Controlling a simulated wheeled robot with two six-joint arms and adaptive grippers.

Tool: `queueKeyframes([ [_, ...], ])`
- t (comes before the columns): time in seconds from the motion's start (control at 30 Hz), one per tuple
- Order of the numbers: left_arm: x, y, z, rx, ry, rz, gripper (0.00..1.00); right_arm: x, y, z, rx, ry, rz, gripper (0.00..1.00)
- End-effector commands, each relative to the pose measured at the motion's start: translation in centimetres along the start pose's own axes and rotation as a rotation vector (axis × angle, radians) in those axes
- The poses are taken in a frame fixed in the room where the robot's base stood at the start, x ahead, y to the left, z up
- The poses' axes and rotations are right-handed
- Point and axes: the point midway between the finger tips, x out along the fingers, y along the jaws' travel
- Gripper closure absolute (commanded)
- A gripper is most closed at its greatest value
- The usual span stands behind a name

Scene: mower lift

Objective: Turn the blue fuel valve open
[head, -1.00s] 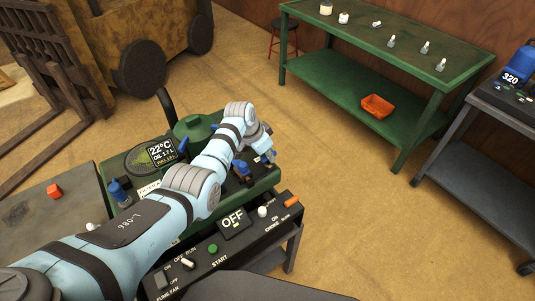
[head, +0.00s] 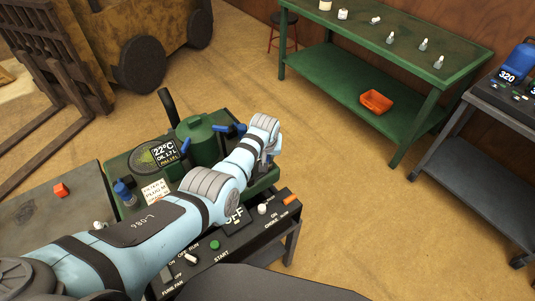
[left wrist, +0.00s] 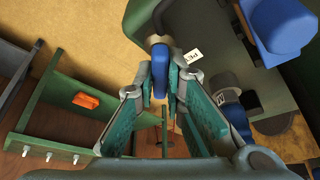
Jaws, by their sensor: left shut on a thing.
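The blue fuel valve handle (left wrist: 160,77) shows in the left wrist view, hanging from a dark round fitting beside a small white label (left wrist: 192,56) that is partly readable. My left gripper (left wrist: 160,88) has its two green-padded fingers on either side of the handle and is shut on it. In the head view my left gripper (head: 268,150) is at the right end of the green machine (head: 205,145), and its wrist hides the valve there. My right gripper is in neither view.
A control panel (head: 215,245) with switches runs along the machine's front, partly under my arm. Other blue parts (left wrist: 280,28) stand close by in the left wrist view. A green bench (head: 440,105) with an orange tray (head: 376,101) stands behind, with open floor between.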

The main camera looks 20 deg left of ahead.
Motion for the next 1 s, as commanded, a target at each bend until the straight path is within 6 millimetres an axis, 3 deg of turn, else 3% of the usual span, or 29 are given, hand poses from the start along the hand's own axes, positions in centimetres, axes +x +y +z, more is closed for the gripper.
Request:
queueKeyframes([
  [0.6, 0.8, 0.0, 0.3, -0.508, 0.0, -0.211, 1.0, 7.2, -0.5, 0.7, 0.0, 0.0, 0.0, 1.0],
  [1.0, 0.5, -0.1, 0.3, -0.672, -0.004, -0.281, 1.0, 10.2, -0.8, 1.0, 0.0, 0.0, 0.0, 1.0],
])
